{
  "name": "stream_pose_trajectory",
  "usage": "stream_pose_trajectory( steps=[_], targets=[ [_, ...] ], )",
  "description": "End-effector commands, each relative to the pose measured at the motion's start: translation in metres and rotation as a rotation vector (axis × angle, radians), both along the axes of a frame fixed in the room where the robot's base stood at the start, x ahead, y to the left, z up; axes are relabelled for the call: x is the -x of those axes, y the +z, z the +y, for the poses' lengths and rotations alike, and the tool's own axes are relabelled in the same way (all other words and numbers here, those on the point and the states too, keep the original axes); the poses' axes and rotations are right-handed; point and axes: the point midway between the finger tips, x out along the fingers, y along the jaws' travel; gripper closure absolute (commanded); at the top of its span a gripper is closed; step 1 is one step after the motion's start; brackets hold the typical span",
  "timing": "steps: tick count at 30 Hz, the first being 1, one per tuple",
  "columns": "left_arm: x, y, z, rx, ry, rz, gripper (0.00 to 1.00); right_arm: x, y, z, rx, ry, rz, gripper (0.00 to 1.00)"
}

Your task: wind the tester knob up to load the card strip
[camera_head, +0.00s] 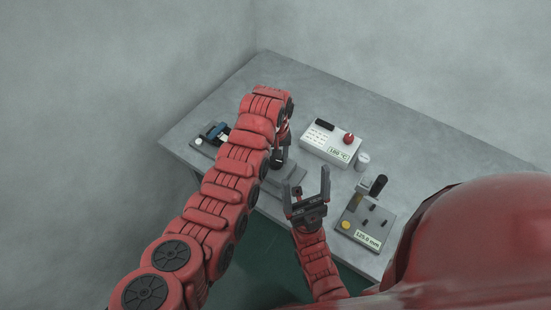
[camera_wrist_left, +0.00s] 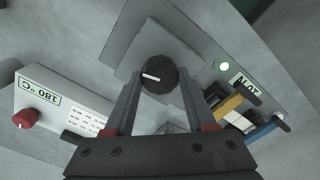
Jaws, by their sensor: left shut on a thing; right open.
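The tester knob (camera_wrist_left: 158,72) is round and black with a white mark, on a grey block (camera_wrist_left: 118,52). My left gripper (camera_wrist_left: 160,80) is shut on the knob, one finger on each side. My right gripper (camera_head: 306,182) is open and empty, fingers up, near the table's front edge.
A white box (camera_head: 331,143) with a red knob and a 180 °C display stands at the back. A small white cup-like cylinder (camera_head: 362,161) is beside it. A grey gauge (camera_head: 366,222) with a black handle stands at the right. The table's back right is clear.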

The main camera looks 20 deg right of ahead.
Motion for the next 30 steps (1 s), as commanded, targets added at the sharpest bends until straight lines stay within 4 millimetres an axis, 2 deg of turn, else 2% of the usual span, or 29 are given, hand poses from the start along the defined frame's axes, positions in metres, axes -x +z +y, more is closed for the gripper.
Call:
stream_pose_trajectory(
  steps=[11, 12, 16, 26, 30],
  targets=[
    [0.001, -0.001, 0.000, -0.001, -0.005, 0.002, 1.00, 0.000, 0.000, 0.000, 0.000, 0.000, 0.000, 0.14],
    [0.001, -0.001, 0.000, -0.001, -0.005, 0.002, 0.37, 0.000, -0.001, 0.000, 0.000, 0.000, 0.000, 0.14],
    [0.001, -0.001, 0.000, -0.001, -0.004, 0.002, 0.14, 0.000, 0.000, 0.000, 0.000, 0.000, 0.000, 0.14],
    [0.000, 0.001, 0.000, 0.000, -0.004, 0.000, 0.14, 0.000, -0.002, 0.000, 0.000, 0.000, 0.000, 0.14],
    [-0.001, 0.015, -0.001, 0.002, -0.004, -0.003, 0.14, 0.000, -0.008, 0.000, 0.000, 0.000, 0.000, 0.14]
  ],
)
